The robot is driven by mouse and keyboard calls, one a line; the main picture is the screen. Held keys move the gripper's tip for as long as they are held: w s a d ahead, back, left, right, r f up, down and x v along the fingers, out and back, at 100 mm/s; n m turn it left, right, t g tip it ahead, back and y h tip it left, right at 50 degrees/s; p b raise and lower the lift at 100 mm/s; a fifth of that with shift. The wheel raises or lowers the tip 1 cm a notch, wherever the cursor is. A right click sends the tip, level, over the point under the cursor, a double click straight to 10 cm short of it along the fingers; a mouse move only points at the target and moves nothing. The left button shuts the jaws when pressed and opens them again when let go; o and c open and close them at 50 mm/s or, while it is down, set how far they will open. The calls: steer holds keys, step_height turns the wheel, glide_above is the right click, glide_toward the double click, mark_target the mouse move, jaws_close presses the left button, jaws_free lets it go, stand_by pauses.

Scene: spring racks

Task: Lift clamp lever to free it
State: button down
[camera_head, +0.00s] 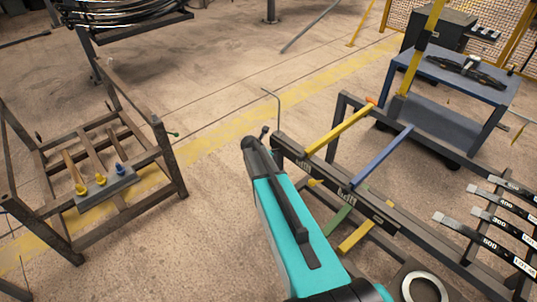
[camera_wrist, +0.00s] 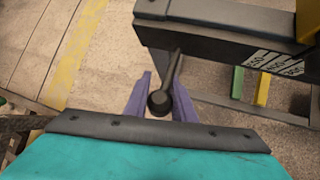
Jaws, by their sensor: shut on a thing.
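The clamp lever (camera_wrist: 160,103) is a dark rod with a round black knob in the wrist view. Its rod runs up from the knob to the underside of a dark rack beam (camera_wrist: 215,40). My gripper (camera_wrist: 162,86) has purple fingers on either side of the lever and is shut on it near the knob. In the head view my teal arm reaches to the near left end of the same rack beam (camera_head: 325,180) and hides my fingers. I cannot tell the lever's angle well.
Yellow, blue and green bars cross the rack beside my arm. Labelled flat bars (camera_head: 490,225) lie at the right. A blue cart (camera_head: 460,75) stands behind. A brown frame (camera_head: 170,165) with yellow and blue-tipped pieces stands at the left. Floor between is clear.

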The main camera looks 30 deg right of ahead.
steer(key=shift+w+a+r, duration=0.35)
steer(key=shift+a+r, duration=0.05)
steer(key=shift+r, duration=0.05)
stand_by(0.7)
steer(key=c, duration=1.5)
jaws_free()
steer(key=shift+a, duration=0.1)
steer(key=shift+s+a+r, duration=0.1)
steer(key=shift+s+r, duration=0.2)
steer(key=shift+s, duration=0.3)
steer(key=shift+b+v, duration=1.75)
steer(key=shift+v, duration=4.6)
steer(key=shift+w, duration=0.2)
steer(key=shift+c, duration=0.4)
